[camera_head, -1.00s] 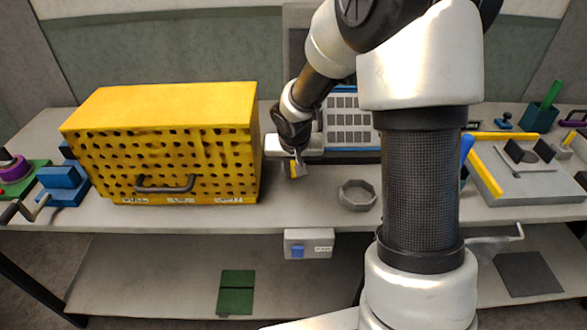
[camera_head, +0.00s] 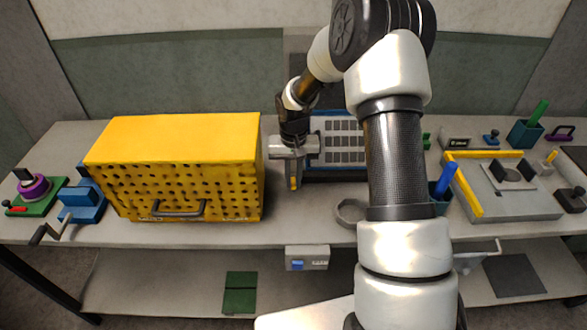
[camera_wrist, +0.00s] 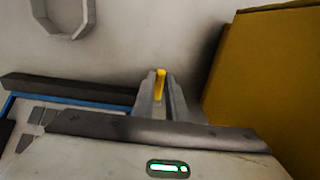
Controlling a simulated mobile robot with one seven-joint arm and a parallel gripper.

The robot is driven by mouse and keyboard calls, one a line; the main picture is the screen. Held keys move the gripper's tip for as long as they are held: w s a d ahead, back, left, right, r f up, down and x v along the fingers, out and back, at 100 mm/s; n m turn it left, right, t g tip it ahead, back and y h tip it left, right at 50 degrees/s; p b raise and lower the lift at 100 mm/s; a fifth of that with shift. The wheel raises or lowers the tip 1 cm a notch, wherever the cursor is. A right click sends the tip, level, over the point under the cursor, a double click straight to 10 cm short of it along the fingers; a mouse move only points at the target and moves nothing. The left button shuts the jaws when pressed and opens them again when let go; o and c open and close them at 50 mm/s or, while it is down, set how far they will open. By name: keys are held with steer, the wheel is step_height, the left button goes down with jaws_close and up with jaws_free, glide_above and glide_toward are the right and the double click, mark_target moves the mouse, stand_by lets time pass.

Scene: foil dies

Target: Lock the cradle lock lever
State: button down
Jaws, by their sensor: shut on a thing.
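In the head view my gripper (camera_head: 294,186) hangs just right of the yellow box, above the bench. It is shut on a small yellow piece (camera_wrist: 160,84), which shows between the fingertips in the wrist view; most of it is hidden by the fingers. On the right of the bench is a grey fixture (camera_head: 520,206) with two dark upright pads (camera_head: 513,173), which may be the cradle. A small yellow-tipped lever (camera_head: 551,157) stands at its right back; I cannot tell its lock state. My gripper is far from it.
The yellow perforated box (camera_head: 185,135) stands close to the left of my gripper. A grey ring (camera_head: 349,213) lies to its right and a panel of dark cells (camera_head: 343,140) stands behind. A crank vise (camera_head: 82,203) is far left.

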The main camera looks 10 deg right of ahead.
mark_target(293, 178)
steer(key=shift+w+r+g+p, duration=0.55)
steer(key=shift+w+r+g, duration=0.1)
steer(key=shift+g, duration=0.35)
steer(key=shift+w+d+g+y, duration=0.15)
steer(key=shift+w+g+y, duration=0.2)
steer(key=shift+g, duration=0.35)
steer(key=shift+w+d+r+g+y+b, duration=0.1)
steer(key=shift+w+r+g+y+b, duration=0.05)
steer(key=shift+w+g+b, duration=0.4)
steer(key=shift+w+d+r+g+y+b, duration=0.15)
steer(key=shift+w+g+b, duration=0.15)
steer(key=shift+g+b, duration=0.4)
steer(key=shift+a, duration=0.1)
steer(key=shift+w+r+g+b, duration=0.25)
steer(key=shift+g+b, duration=0.1)
steer(key=shift+b, duration=0.1)
steer(key=c, duration=1.8)
jaws_free()
steer(key=shift+o, duration=0.2)
